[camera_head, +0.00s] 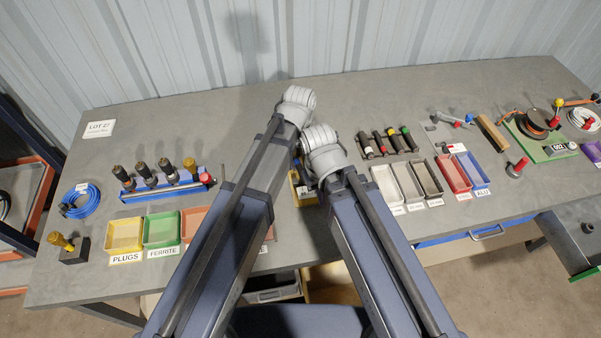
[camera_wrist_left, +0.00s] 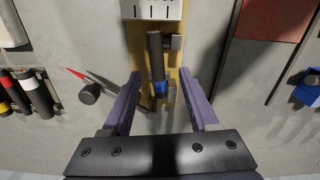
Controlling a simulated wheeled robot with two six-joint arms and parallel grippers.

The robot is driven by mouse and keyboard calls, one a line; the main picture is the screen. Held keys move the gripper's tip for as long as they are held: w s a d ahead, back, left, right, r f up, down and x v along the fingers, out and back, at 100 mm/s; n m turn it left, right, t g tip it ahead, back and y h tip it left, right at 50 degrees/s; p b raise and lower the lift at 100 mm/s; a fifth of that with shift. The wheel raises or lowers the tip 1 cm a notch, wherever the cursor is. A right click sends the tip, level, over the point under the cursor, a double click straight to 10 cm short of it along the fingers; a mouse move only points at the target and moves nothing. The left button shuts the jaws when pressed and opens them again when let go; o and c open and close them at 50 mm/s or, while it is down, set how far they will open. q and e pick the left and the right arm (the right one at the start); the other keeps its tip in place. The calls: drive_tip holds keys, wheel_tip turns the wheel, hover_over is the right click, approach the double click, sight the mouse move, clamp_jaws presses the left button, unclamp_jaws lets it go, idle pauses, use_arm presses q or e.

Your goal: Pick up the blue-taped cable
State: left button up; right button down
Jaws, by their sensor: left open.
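The blue-taped cable (camera_wrist_left: 156,55) is a short dark cylinder with a blue band near its lower end in the left wrist view. It lies along a yellowish board (camera_wrist_left: 187,108), beside small grey blocks. My left gripper (camera_wrist_left: 160,74) is open, with its two purple fingers on either side of the cable in the picture. No finger is seen touching the cable, and I cannot tell the height between them. In the head view, my arms hide most of the board (camera_head: 303,189) and the cable. My right gripper does not show.
In the left wrist view, a rack of banded dark pieces (camera_wrist_left: 33,92) stands left and a round dark knob (camera_wrist_left: 89,94) lies nearer. In the head view, yellow (camera_head: 125,234) and green (camera_head: 161,229) trays stand left, and pale trays (camera_head: 387,185) right.

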sight(301, 168)
use_arm(q)
drive_tip(key=f+b, duration=0.1)
drive_tip(key=f, duration=0.1)
drive_tip(key=f+b, duration=0.2)
drive_tip(key=shift+d, duration=0.2)
use_arm(e)
wheel_tip(301, 168, down, 4)
use_arm(q)
drive_tip(key=shift+r, duration=0.1)
drive_tip(key=shift+s, duration=0.1)
drive_tip(key=shift+c, duration=0.2)
use_arm(e)
drive_tip(key=shift+r, duration=0.1)
use_arm(q)
clamp_jaws()
